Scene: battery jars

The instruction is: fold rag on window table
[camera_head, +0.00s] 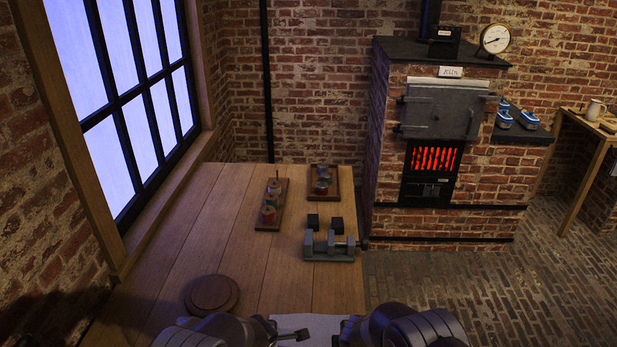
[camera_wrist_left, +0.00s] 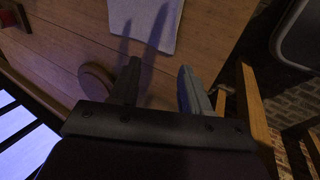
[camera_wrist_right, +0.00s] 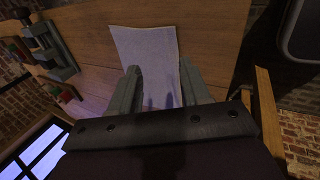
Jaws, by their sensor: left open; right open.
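The rag, a pale grey-lilac cloth, lies flat on the wooden window table. It shows at the bottom of the head view (camera_head: 306,322), mostly hidden by my arms. In the left wrist view the rag (camera_wrist_left: 146,20) is beyond the fingertips, with finger shadows on it. In the right wrist view the rag (camera_wrist_right: 145,50) spreads as a rough rectangle, its near end partly behind the fingers. My left gripper (camera_wrist_left: 160,70) is open and empty above the table near the rag. My right gripper (camera_wrist_right: 160,67) is open and empty above the rag's near end; contact cannot be told.
A round wooden disc (camera_head: 211,294) lies left of the rag. A grey vise-like clamp (camera_head: 331,246), dark blocks (camera_head: 324,222) and two wooden trays of small jars (camera_head: 270,205) (camera_head: 324,183) stand farther back. The window is left; a brick furnace (camera_head: 390,190) is beyond the table's right edge.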

